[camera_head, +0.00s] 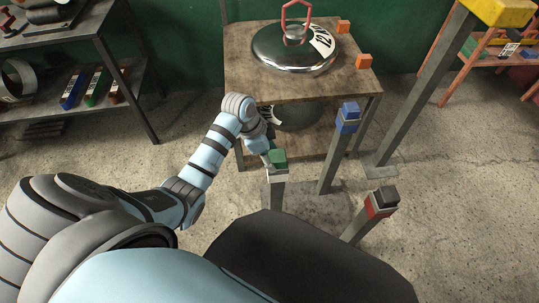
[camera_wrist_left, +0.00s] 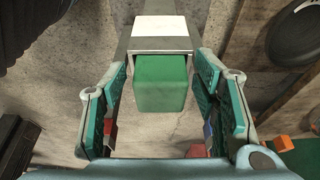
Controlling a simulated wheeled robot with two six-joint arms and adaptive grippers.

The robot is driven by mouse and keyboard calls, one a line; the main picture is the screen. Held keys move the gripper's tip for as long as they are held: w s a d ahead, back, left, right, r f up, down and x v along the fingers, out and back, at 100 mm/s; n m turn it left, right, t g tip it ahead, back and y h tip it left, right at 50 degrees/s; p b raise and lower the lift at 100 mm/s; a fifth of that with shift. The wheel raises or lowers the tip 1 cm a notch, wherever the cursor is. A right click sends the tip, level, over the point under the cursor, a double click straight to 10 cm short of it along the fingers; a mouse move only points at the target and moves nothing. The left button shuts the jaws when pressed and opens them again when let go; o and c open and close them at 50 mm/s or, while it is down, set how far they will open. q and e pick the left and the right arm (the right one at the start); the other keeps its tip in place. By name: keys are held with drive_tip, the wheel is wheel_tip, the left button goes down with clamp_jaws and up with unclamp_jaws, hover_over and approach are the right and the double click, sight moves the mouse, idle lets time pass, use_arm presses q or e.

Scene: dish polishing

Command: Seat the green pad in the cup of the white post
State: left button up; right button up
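The green pad (camera_head: 278,157) sits at the top of the white post, over its white cup (camera_head: 278,175). In the left wrist view the green pad (camera_wrist_left: 160,84) shows between my fingers, against the white cup's rim (camera_wrist_left: 160,43). How deep it sits in the cup I cannot tell. My left gripper (camera_head: 268,147) is at the pad, coming from behind and left of it. In the left wrist view its teal-padded fingers (camera_wrist_left: 162,100) are open on either side of the pad, with a gap on both sides. My right gripper is not in view.
A post with a blue top (camera_head: 347,117) and one with a black block in a red cup (camera_head: 382,200) stand to the right. A yellow-topped post (camera_head: 497,10) is farther right. Behind, a wooden table (camera_head: 250,88) bears a shiny metal dish (camera_head: 290,62) and orange blocks (camera_head: 363,61).

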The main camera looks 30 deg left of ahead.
use_arm(q)
drive_tip(key=p+v, duration=0.4)
drive_tip(key=v, duration=0.8)
drive_tip(key=shift+p, duration=0.4)
drive_tip(key=shift+r, duration=0.15)
drive_tip(key=s+a+f+n+y, duration=0.1)
drive_tip(key=s+f+n, duration=0.35)
drive_tip(key=f, duration=0.95)
drive_tip(key=s+a+f+n+y, duration=0.15)
drive_tip(key=s+f+n, duration=0.35)
drive_tip(key=f, duration=0.8)
drive_tip(key=s+d+f, duration=0.1)
drive_tip(key=s+f, duration=0.3)
drive_tip(key=s, duration=0.5)
drive_tip(key=s+d+f, duration=0.1)
drive_tip(key=s+f, duration=0.3)
drive_tip(key=s, duration=0.5)
drive_tip(key=s+f+g+y, duration=0.1)
drive_tip(key=s+f, duration=0.3)
drive_tip(key=s, duration=0.5)
drive_tip(key=shift+s+d+n, duration=0.3)
drive_tip(key=shift+d+n, duration=0.05)
drive_tip(key=shift+d, duration=0.05)
